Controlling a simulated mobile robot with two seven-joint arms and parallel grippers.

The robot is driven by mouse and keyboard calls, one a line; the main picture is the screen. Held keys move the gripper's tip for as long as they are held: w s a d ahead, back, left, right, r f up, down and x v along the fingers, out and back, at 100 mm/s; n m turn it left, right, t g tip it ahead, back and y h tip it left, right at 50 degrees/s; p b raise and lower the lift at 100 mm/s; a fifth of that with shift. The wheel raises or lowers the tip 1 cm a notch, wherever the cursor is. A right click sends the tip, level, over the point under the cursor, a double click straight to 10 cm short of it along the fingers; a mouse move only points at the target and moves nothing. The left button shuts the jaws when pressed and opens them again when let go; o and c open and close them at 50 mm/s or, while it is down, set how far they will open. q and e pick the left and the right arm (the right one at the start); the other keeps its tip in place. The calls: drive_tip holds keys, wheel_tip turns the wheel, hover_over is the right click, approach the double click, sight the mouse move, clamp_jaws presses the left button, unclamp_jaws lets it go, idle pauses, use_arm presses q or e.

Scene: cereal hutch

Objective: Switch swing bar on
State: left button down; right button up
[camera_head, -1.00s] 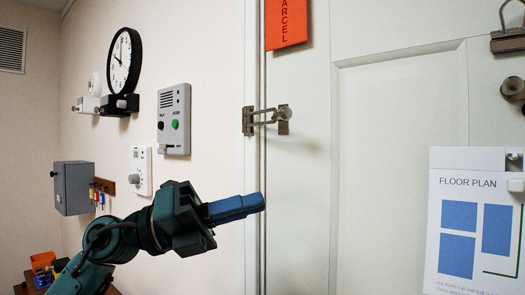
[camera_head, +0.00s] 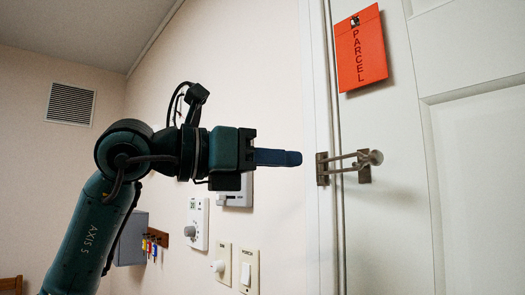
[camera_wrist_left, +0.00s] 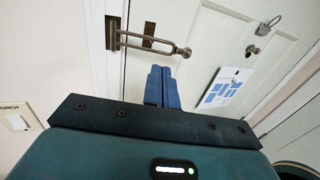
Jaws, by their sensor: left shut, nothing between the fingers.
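The swing bar (camera_head: 347,163) is a metal loop hinged on a bracket (camera_head: 322,169) on the door frame. It reaches right across the gap, its rounded end in front of a small plate (camera_head: 364,174) on the door. I cannot tell how far it stands off the door. It also shows in the left wrist view (camera_wrist_left: 152,43), above my fingertips. My left gripper (camera_head: 300,158) is shut and empty, its blue fingers pointing right, just left of the bracket in the picture. Its fingers also show in the left wrist view (camera_wrist_left: 163,72). My right gripper is not in view.
An orange parcel sign (camera_head: 360,52) hangs on the white door (camera_head: 395,240) above the bar. Wall switches (camera_head: 235,267) and a thermostat (camera_head: 197,222) are below my arm. A floor plan (camera_wrist_left: 226,87) hangs on the door in the left wrist view.

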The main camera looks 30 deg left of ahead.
sight(350, 162)
use_arm(q)
drive_tip(key=p+x, duration=0.2)
drive_tip(key=x, duration=0.5)
drive_tip(key=shift+w+d+r, duration=0.1)
drive_tip(key=shift+w+d, duration=0.1)
drive_tip(key=shift+w, duration=0.1)
drive_tip(key=shift+w+d, duration=0.3)
drive_tip(key=shift+w, duration=0.05)
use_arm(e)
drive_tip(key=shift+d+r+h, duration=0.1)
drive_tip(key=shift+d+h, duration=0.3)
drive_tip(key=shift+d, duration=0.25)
use_arm(q)
drive_tip(key=shift+w+d+b, duration=0.4)
drive_tip(key=shift+w+d, duration=0.2)
drive_tip(key=shift+d, duration=0.3)
drive_tip(key=shift+w+d, duration=0.2)
drive_tip(key=shift+a, duration=0.1)
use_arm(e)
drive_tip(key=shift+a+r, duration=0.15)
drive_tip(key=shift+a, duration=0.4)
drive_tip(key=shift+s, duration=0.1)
